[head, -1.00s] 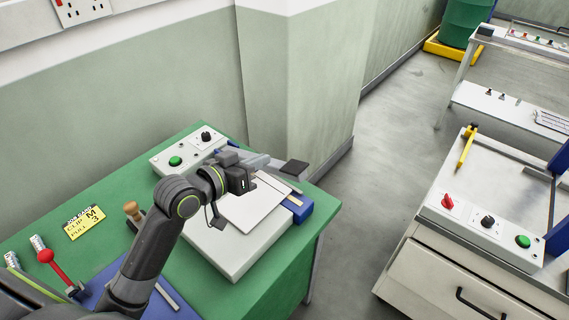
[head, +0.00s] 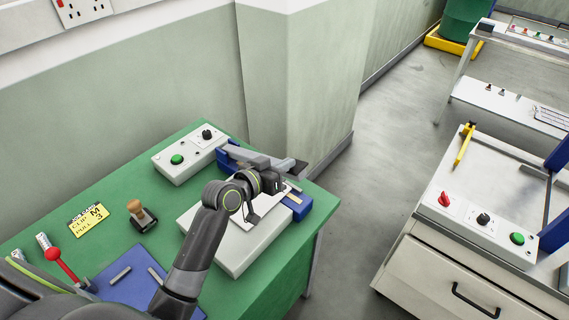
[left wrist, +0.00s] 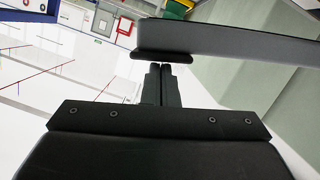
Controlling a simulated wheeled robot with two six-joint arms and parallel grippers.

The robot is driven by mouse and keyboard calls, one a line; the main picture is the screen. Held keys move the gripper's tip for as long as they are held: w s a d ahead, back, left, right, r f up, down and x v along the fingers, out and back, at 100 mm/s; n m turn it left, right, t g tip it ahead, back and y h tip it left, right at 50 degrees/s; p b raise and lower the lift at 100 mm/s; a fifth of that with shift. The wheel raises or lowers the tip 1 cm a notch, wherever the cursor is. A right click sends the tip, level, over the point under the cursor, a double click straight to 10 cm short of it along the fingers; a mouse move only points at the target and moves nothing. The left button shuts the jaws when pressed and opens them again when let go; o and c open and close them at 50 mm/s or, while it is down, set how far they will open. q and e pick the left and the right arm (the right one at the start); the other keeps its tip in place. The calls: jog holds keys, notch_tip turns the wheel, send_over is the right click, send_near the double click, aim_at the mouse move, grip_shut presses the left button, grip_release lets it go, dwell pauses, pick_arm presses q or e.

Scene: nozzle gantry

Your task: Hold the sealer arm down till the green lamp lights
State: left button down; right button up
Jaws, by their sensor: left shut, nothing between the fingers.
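The sealer is a blue frame (head: 299,208) at the back right of the green bench, with a grey sealer arm (head: 245,156) ending in a dark pad (head: 297,167). The arm is raised above the white plate. My left gripper (head: 281,182) is shut and empty, close to the pad end. In the left wrist view the shut fingers (left wrist: 161,70) point at the pad (left wrist: 160,56) under the sealer arm (left wrist: 230,40); I cannot tell whether they touch. A green dome (head: 177,159) sits on the control box; I cannot tell whether it is lit. My right gripper is out of view.
A wooden-handled stamp (head: 140,215), a yellow card (head: 88,220) and a red-knobbed lever (head: 54,254) are to the left. A separate bench (head: 480,200) stands at the right across open floor.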

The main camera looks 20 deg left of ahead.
pick_arm(q)
jog(key=shift+f, duration=0.1)
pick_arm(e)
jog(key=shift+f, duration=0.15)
